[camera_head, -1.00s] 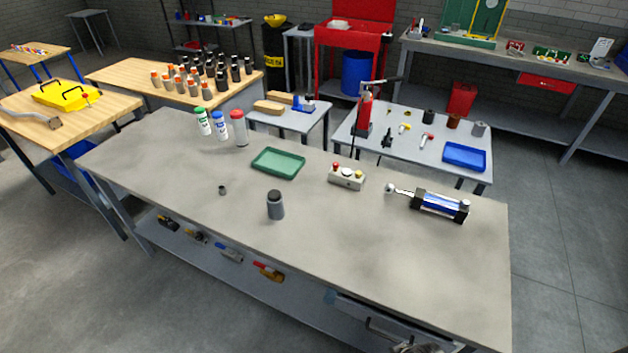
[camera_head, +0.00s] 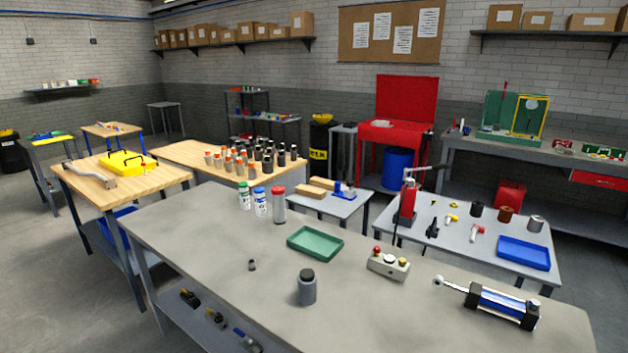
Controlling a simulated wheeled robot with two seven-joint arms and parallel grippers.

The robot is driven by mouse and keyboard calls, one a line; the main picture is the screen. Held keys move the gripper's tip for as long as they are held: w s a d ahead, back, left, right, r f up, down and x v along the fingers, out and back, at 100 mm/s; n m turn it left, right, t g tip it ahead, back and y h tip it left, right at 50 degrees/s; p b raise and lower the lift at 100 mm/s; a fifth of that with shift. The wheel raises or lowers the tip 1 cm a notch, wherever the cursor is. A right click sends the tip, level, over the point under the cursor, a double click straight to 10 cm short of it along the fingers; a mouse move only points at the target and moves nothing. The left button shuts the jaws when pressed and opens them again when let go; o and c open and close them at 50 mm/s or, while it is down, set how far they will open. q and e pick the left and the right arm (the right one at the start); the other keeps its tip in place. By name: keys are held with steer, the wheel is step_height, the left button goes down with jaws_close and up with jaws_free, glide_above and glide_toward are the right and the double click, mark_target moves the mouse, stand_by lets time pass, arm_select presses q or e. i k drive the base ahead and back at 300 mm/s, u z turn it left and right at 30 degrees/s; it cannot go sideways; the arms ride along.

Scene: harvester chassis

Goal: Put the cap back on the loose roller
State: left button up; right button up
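A grey cylinder with a darker, narrower top (camera_head: 307,287) stands upright on the near grey workbench (camera_head: 200,247); it looks like the loose roller. A small dark grey piece (camera_head: 252,265), possibly the cap, sits on the bench to its left and apart from it. It is too small to make out in detail. Several dark and grey cylinders with orange or black tops (camera_head: 241,167) stand on the wooden table behind. Neither of my grippers is in view.
A green tray (camera_head: 315,243), a control box with buttons (camera_head: 388,263), a blue hydraulic cylinder (camera_head: 502,306) and three capped bottles (camera_head: 261,202) are on the bench. A side table with a blue tray (camera_head: 523,252) stands behind. The bench's left part is clear.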

mark_target(307, 292)
steer(key=u, duration=1.85)
steer(key=i, duration=2.8)
steer(key=z, duration=3)
